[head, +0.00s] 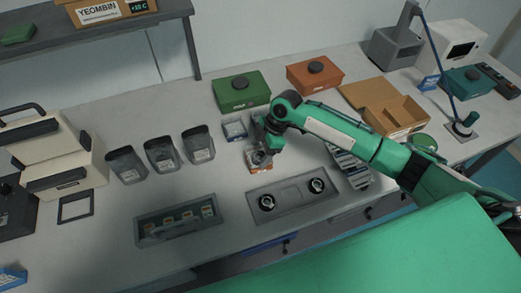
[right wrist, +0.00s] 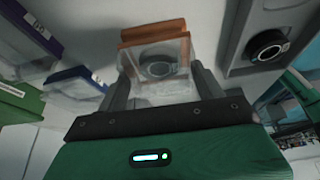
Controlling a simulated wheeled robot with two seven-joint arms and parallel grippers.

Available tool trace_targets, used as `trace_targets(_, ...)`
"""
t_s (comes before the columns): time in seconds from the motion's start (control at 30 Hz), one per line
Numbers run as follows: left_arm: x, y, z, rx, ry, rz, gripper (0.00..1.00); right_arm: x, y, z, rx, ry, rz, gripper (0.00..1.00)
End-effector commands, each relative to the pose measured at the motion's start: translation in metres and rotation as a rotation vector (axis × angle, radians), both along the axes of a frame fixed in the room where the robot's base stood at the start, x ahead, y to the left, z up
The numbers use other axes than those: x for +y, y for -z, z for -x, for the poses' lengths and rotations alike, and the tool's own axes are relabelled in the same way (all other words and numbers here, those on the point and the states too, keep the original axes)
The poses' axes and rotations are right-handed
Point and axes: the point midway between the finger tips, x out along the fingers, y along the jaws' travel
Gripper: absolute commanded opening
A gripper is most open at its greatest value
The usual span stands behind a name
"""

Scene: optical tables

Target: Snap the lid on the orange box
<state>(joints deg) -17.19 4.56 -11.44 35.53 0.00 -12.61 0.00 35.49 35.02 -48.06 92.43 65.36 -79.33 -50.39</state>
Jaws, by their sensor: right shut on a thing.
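The small orange box (head: 254,169) stands on the grey table under my right gripper (head: 262,152). In the right wrist view the orange box (right wrist: 152,32) shows its orange edge beyond a clear lid (right wrist: 172,82). My right gripper (right wrist: 160,85) is shut on the clear lid, with one finger on each side of it. A dark round part shows through the clear plastic. The lid overlaps the box in this view; I cannot tell whether it is seated or slightly above. My left gripper is out of view.
A small clear-lidded box (head: 235,130) stands just left of the gripper. A grey plate with two round black mounts (head: 290,198) lies in front. A green box (head: 241,92) and a larger orange box with a black knob (head: 315,75) stand behind.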

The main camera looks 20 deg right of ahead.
Motion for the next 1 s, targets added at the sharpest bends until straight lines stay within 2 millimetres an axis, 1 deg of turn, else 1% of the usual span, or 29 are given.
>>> trace_targets(0.23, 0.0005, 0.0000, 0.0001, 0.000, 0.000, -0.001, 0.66, 0.0002, 0.0005, -0.0001, 0.000, 0.000, 0.000, 0.47)
trace_targets(0.6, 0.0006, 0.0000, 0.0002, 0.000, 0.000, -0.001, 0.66, 0.0003, 0.0075, -0.0003, -0.001, -0.001, 0.000, 0.47)
trace_targets(0.9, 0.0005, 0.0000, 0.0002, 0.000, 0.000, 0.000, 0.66, 0.0002, 0.0076, -0.0003, -0.001, 0.000, 0.000, 0.47)
trace_targets(0.93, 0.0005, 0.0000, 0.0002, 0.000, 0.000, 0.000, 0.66, 0.0002, 0.0076, -0.0002, -0.001, 0.000, 0.000, 0.72)
trace_targets(1.0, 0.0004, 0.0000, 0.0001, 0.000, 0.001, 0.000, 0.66, 0.0002, 0.0076, -0.0002, 0.000, 0.000, 0.000, 0.86)
